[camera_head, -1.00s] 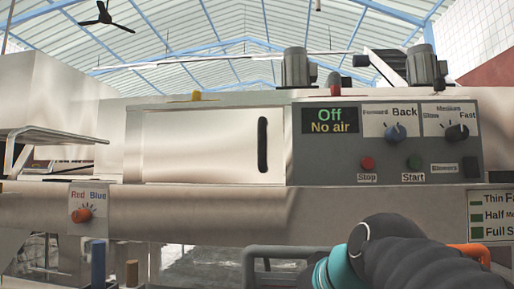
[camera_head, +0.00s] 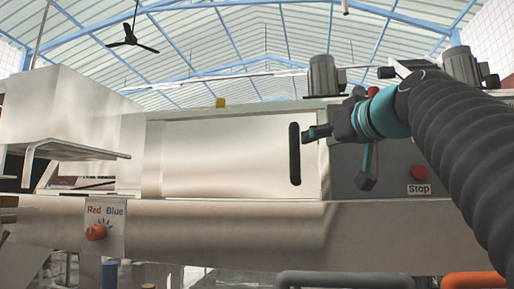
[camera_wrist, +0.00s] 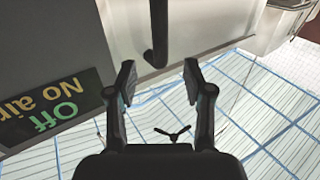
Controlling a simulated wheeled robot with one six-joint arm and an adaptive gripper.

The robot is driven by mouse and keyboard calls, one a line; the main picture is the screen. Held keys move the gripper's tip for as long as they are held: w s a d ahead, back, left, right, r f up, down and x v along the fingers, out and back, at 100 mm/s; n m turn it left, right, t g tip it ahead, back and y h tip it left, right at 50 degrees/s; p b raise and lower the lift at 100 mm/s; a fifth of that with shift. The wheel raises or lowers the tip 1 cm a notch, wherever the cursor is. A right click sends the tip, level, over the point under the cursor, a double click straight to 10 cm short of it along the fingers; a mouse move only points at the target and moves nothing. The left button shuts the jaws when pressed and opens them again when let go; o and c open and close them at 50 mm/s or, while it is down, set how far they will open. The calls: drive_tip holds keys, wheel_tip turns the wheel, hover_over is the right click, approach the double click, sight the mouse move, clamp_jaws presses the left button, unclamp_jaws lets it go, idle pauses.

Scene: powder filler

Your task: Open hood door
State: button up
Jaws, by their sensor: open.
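The hood door (camera_head: 225,165) is a pale flat panel on the front of the machine and looks shut. Its black vertical bar handle (camera_head: 295,155) is at the panel's right side. My gripper (camera_head: 309,133) is just right of the handle in the head view, near its upper half. In the wrist view, my gripper (camera_wrist: 158,78) has its two fingers spread with nothing between them. The handle (camera_wrist: 158,30) lies beyond the fingertips, in line with the gap. Whether a finger touches the handle cannot be told.
A control panel (camera_head: 395,185) with a red Stop button (camera_head: 419,172) is right of the door, partly behind my arm. Its Off / No air display (camera_wrist: 50,115) shows in the wrist view. An orange Red/Blue knob (camera_head: 96,232) is at lower left. A metal shelf (camera_head: 75,150) juts out at left.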

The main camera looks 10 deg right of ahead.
sight(297, 146)
drive_tip(key=p+x, duration=0.2)
drive_tip(key=x, duration=0.9)
drive_tip(key=shift+w+f, duration=0.1)
clamp_jaws()
